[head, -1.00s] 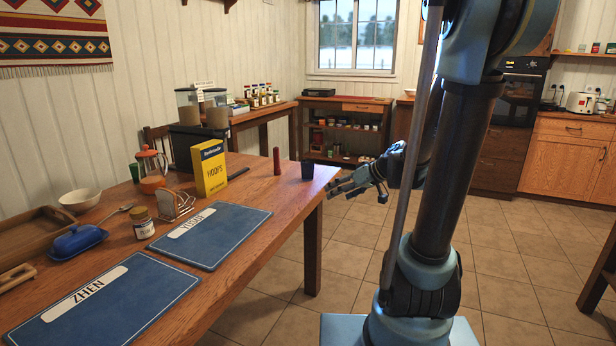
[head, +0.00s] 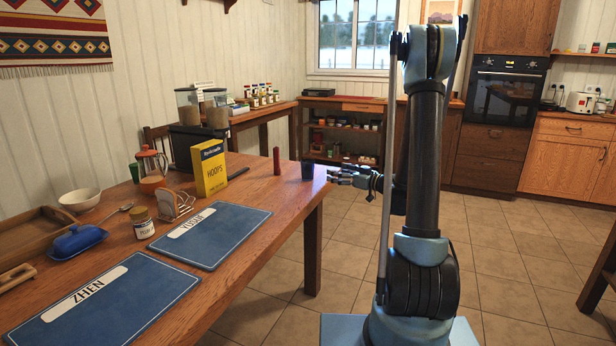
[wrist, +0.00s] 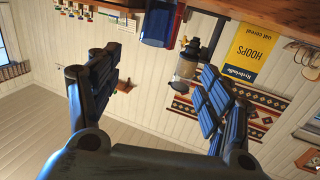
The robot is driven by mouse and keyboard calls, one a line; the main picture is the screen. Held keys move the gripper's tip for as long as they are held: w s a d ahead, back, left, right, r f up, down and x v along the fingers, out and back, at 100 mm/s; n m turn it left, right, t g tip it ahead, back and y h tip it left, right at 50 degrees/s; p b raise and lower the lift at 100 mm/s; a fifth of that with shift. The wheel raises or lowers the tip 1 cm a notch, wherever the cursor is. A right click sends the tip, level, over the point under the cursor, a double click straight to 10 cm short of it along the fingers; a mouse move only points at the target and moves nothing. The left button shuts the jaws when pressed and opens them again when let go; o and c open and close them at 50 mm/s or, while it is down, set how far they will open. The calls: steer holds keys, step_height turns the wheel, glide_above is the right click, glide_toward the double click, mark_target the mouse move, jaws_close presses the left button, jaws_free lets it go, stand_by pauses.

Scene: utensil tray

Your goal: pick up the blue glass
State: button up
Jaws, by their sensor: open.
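The blue glass (head: 307,171) is a small dark blue tumbler standing upright near the far right corner of the wooden table (head: 262,222). My gripper (head: 336,175) is just right of the glass in the head view, past the table's edge, with a gap between them. In the wrist view, which is upside down, the glass (wrist: 158,22) shows at the top, ahead of the spread fingers and between their directions. My gripper (wrist: 165,65) is open with nothing between its fingers.
A dark red pepper mill (head: 276,161) stands close left of the glass. A yellow cereal box (head: 209,168) and a cafetiere (head: 152,172) stand further left. Two blue placemats (head: 210,240) lie in front.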

mark_target(313, 164)
steer(key=x, duration=1.7)
steer(key=shift+w+r, duration=0.25)
steer(key=shift+w, duration=0.2)
steer(key=c, duration=1.3)
